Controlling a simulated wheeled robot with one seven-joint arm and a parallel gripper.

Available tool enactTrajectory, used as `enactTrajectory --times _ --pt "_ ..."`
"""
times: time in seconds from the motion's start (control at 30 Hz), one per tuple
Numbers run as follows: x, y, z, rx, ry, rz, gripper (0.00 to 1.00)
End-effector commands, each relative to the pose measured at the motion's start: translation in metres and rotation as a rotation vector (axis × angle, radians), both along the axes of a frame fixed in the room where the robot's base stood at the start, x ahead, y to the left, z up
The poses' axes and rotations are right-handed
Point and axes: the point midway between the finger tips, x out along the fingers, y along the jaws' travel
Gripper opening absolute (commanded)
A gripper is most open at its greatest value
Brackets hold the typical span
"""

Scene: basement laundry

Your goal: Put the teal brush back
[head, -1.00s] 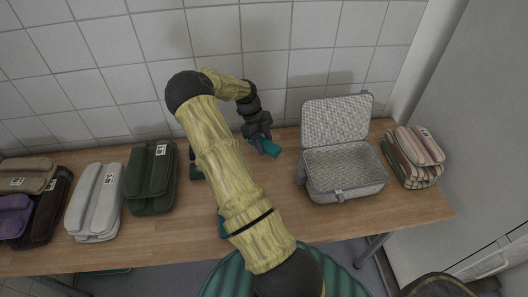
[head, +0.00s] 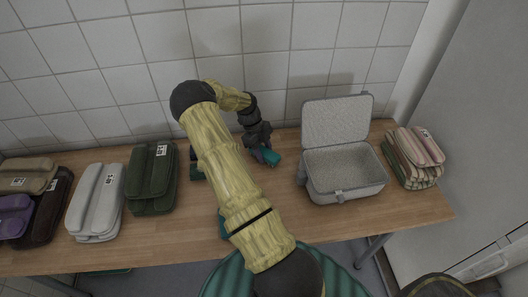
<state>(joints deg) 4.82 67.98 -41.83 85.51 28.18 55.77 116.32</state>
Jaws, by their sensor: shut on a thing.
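The teal brush (head: 271,157) is in the jaws of my gripper (head: 264,151), towards the back of the wooden table. My gripper points down and is shut on it; the jaws hide part of the brush. I cannot tell whether the brush touches the table. Another teal thing (head: 222,226) shows at the left edge of my arm near the table's front, mostly hidden. A dark green thing (head: 196,171) is partly hidden behind my arm.
An open grey case (head: 345,178), empty inside, stands right of my gripper. Striped folded cloths (head: 413,160) lie at the table's right end. Dark green (head: 152,178), white (head: 96,201) and purple (head: 14,216) bundles lie left. The tiled wall is close behind.

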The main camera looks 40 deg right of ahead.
Motion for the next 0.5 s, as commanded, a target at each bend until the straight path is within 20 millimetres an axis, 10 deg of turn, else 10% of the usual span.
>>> enactTrajectory --times 0.07,0.1,0.2,0.5 --pt "-0.0001 -0.0001 -0.0031 0.0 0.0 0.0 0.18" --pt "-0.0001 -0.0001 -0.0024 0.0 0.0 0.0 0.46" --pt "-0.0001 -0.0001 -0.0022 0.0 0.0 0.0 0.61" --pt "0.0 -0.0001 -0.0003 0.0 0.0 0.0 0.61"
